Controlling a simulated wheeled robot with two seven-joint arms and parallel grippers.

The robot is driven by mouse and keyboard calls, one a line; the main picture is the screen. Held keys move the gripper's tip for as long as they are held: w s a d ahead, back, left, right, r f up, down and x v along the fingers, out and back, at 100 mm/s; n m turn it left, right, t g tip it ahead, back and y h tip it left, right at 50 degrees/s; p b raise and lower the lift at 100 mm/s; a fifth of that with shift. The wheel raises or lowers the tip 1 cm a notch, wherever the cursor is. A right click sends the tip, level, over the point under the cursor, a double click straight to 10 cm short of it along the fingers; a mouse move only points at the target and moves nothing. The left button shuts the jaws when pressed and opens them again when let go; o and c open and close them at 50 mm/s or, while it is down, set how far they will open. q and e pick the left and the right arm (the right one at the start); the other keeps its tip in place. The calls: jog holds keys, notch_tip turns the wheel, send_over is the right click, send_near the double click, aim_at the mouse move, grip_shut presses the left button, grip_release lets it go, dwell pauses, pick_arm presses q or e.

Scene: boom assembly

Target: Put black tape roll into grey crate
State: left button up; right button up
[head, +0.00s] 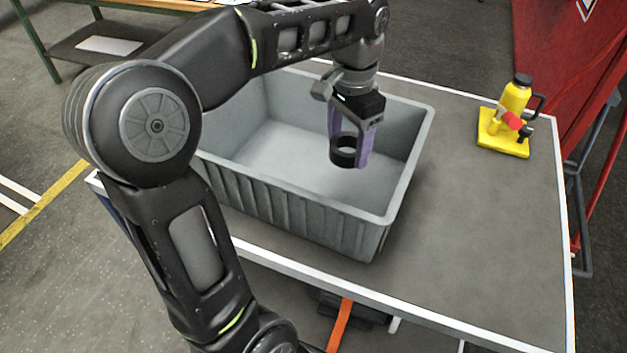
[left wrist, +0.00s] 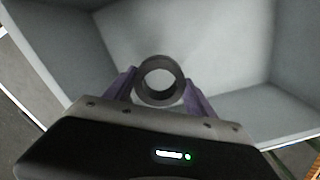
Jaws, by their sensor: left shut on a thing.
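The black tape roll (head: 343,157) is held between the purple fingers of my left gripper (head: 350,150). The gripper points down over the grey crate (head: 290,220), inside its outline near the right end. In the left wrist view the tape roll (left wrist: 160,97) shows as a dark ring between both fingertips (left wrist: 160,92), with the crate's pale floor and walls (left wrist: 205,40) behind it. I cannot tell exactly how high the roll is above the crate floor. The crate looks empty in the part I see; my arm hides its far left part. My right gripper is not in view.
The crate stands on a grey table (head: 480,240) with a white edge. A yellow bottle jack (head: 514,98) stands at the table's back right. The tabletop right of the crate is clear. A red structure (head: 590,90) stands beyond the table. A green-framed bench (head: 110,35) is at the back left.

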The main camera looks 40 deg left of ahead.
aim_at(343, 190)
pick_arm(q)
jog(key=shift+s+r, duration=0.1)
jog(key=shift+s, duration=0.05)
jog(key=shift+f+p, duration=0.35)
jog(key=shift+f, duration=2.8)
notch_tip(343, 190, down, 3)
jog(key=shift+f, duration=0.4)
jog(key=shift+f, duration=0.15)
jog(key=o, duration=1.4)
